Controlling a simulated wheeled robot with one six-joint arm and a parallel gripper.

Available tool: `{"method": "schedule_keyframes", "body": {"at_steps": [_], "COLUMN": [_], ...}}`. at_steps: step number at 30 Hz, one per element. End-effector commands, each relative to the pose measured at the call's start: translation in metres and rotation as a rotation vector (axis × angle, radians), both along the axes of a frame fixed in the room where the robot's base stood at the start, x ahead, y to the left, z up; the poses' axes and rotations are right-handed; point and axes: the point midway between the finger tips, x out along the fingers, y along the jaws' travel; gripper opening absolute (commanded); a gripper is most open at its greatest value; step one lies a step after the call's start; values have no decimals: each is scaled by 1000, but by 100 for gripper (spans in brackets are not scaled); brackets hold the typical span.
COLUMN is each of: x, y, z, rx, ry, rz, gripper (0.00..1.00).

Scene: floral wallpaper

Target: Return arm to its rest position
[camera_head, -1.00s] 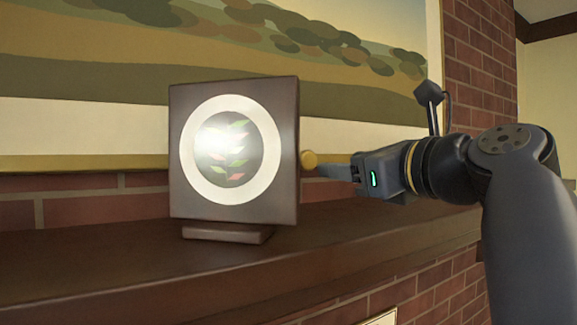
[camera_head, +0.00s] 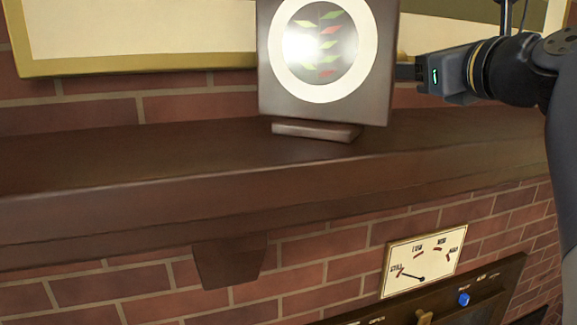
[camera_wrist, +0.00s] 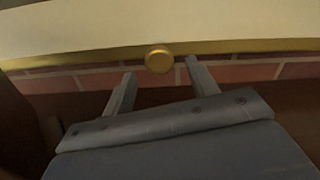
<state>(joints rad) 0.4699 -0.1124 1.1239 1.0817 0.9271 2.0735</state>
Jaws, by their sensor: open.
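My gripper (camera_head: 405,72) is at the right side of a dark square stand-up box (camera_head: 388,60) with a white ring and leaf pattern on its face. In the wrist view my gripper (camera_wrist: 160,70) has its two fingers apart with nothing held between them. A round gold knob (camera_wrist: 159,59) shows between and just beyond the fingertips; whether they touch it I cannot tell. In the head view the knob is not visible. My arm reaches in from the right edge, above the shelf.
The box stands on a dark wooden mantel shelf (camera_head: 130,165) against a brick wall (camera_head: 90,117). A gold-framed picture (camera_head: 140,66) hangs behind. Below the shelf are a dial plate (camera_head: 423,263) and a panel with a blue knob (camera_head: 464,299). The shelf left of the box is clear.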

Motion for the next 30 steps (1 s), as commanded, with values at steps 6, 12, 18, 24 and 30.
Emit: {"method": "schedule_keyframes", "body": {"at_steps": [6, 12, 18, 24, 30], "x": [33, 44, 42, 42, 41], "y": [12, 22, 27, 27, 27], "z": [2, 0, 0, 0, 0], "rx": [0, 7, 19, 20, 9], "ry": [2, 2, 7, 7, 6], "rz": [4, 2, 0, 0, -4], "gripper": [55, 55, 55, 55, 55]}}
